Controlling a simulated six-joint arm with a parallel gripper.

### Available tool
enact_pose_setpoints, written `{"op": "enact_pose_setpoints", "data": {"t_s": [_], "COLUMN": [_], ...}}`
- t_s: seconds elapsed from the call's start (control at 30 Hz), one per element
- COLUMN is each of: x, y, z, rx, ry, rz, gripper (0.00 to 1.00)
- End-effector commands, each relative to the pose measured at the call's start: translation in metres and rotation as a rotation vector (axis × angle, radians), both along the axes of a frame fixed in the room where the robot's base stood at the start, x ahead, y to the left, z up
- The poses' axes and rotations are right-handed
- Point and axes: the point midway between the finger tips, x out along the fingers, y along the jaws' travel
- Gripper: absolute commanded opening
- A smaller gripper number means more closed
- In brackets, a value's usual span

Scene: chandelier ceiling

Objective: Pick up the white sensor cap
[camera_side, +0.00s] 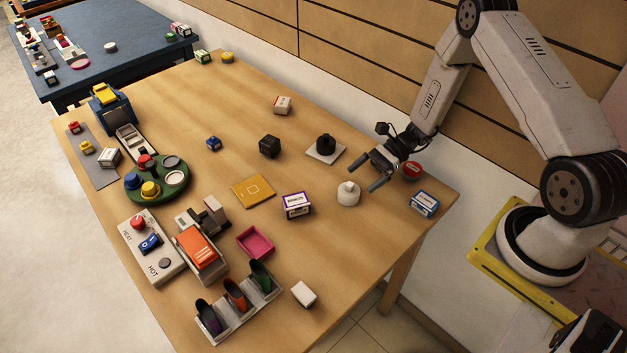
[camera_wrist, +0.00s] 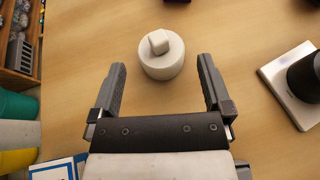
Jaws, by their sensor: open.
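The white sensor cap (camera_side: 348,194) is a short round cylinder with a small knob on top. It stands upright on the wooden table, near the table's right side in the side view. In the wrist view the white sensor cap (camera_wrist: 162,56) sits just beyond the fingertips, roughly centred between them. My gripper (camera_side: 370,174) is open and empty, above the table and near the cap. In the wrist view both fingers of my gripper (camera_wrist: 160,70) are spread wide, with bare table between them. Neither finger visibly touches the cap.
A black knob on a pale square plate (camera_side: 338,155) stands close by; the plate also shows in the wrist view (camera_wrist: 275,80). A red round item (camera_side: 412,170) and a blue-and-white box (camera_side: 424,203) lie nearby. A purple-and-white box (camera_side: 296,205) stands left of the cap.

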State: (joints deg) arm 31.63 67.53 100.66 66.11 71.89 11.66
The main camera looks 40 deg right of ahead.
Motion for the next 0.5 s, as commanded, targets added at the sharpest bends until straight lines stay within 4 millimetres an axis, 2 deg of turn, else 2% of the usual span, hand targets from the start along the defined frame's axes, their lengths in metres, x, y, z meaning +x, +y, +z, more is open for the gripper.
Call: {"op": "enact_pose_setpoints", "data": {"t_s": [0.3, 0.5], "x": [0.0, 0.004], "y": [0.001, 0.026], "z": [-0.009, -0.018], "rx": [0.0, 0.001], "ry": [0.002, 0.002], "rz": [0.0, 0.002], "gripper": [1.0, 1.0]}}
